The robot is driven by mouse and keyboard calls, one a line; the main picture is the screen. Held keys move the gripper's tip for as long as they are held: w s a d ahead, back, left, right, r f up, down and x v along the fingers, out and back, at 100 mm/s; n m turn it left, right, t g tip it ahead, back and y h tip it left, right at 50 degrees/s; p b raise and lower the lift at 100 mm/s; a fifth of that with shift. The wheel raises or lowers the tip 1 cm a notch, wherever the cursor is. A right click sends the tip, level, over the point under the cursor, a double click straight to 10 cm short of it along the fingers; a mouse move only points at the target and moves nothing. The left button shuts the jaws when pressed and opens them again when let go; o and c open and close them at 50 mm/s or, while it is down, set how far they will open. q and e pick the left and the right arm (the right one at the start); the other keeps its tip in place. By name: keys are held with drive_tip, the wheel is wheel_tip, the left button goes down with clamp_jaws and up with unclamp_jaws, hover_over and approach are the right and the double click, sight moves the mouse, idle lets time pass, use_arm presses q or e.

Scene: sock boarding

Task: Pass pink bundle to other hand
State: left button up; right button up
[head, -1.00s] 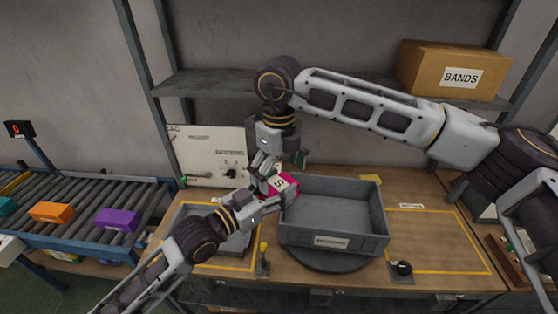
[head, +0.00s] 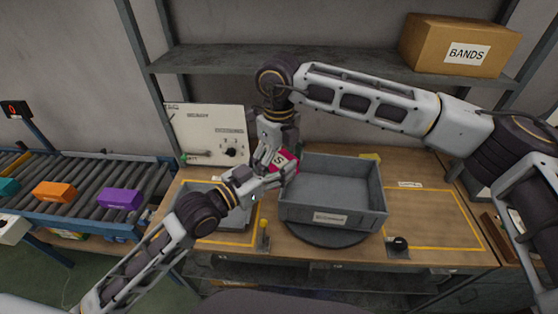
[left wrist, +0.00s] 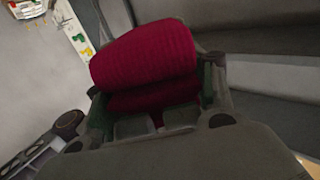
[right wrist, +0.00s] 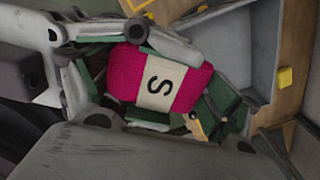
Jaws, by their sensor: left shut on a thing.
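The pink bundle (head: 284,160), with a white band marked S, is held in the air at the left of the grey bin. My left gripper (head: 280,176) is shut on it, reaching in from the lower left. In the left wrist view the ribbed pink cloth (left wrist: 145,55) sits between its fingers. My right gripper (head: 266,160) points down at the bundle from above, its fingers spread open. In the right wrist view the bundle (right wrist: 122,80) lies between those fingers, its band facing the camera; contact with the right pads is unclear.
The grey bin (head: 335,217) stands on a round turntable (head: 325,239) and looks empty. A shallower grey tray (head: 190,197) lies behind my left arm. A conveyor (head: 80,192) carries orange and purple blocks at left. A BANDS box (head: 425,45) sits on the shelf.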

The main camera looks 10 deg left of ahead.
use_arm(q)
drive_tip(key=o, duration=1.2)
drive_tip(key=shift+c, duration=0.2)
